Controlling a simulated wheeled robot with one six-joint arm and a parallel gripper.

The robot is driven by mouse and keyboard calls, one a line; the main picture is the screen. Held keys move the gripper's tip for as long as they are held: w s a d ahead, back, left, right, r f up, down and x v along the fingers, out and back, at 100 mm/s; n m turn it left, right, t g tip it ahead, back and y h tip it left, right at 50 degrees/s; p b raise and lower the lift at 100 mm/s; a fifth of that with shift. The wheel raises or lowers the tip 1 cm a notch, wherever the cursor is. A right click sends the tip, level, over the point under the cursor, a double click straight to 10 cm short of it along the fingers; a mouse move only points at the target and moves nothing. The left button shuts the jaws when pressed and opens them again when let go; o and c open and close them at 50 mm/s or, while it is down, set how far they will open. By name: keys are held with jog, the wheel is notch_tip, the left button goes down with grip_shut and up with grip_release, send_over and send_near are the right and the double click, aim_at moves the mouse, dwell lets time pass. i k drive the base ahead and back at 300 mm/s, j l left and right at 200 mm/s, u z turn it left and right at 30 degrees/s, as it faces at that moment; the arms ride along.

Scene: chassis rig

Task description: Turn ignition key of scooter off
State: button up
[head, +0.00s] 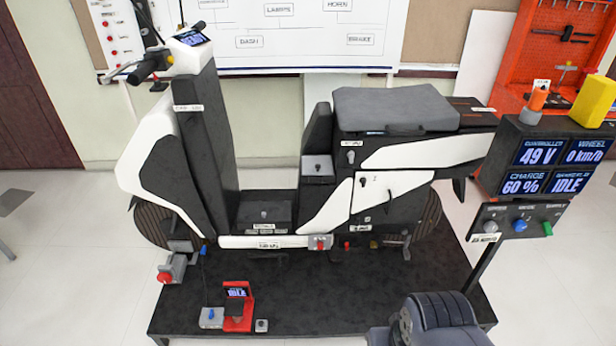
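The white and black scooter (165,150) stands side-on on the rig, its handlebar (150,65) at upper left and its seat (390,108) at right. A small lit dash display (190,37) sits by the handlebar. Small key- or knob-like fittings show under the seat (350,156), on the white side panel (363,182) and on the black box ahead of the seat (317,166). Their labels are too small to read, and I cannot tell which is the ignition key or how it is turned. My gripper is not in view; only part of my arm shows at bottom right.
A monitor (554,165) at right reads 49 V, 0 km/h, 60 % and IDLE, above a panel with several knobs (519,225). A red stand (238,308) with a small screen sits on the black platform (330,305). Free floor lies at left (70,240).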

aim_at(191, 121)
jog(key=i+j, duration=0.3)
jog(key=j, duration=0.15)
jog(key=i+j, duration=0.35)
jog(key=i+j+z, duration=0.1)
jog(key=i+j, duration=0.2)
jog(key=j, duration=0.2)
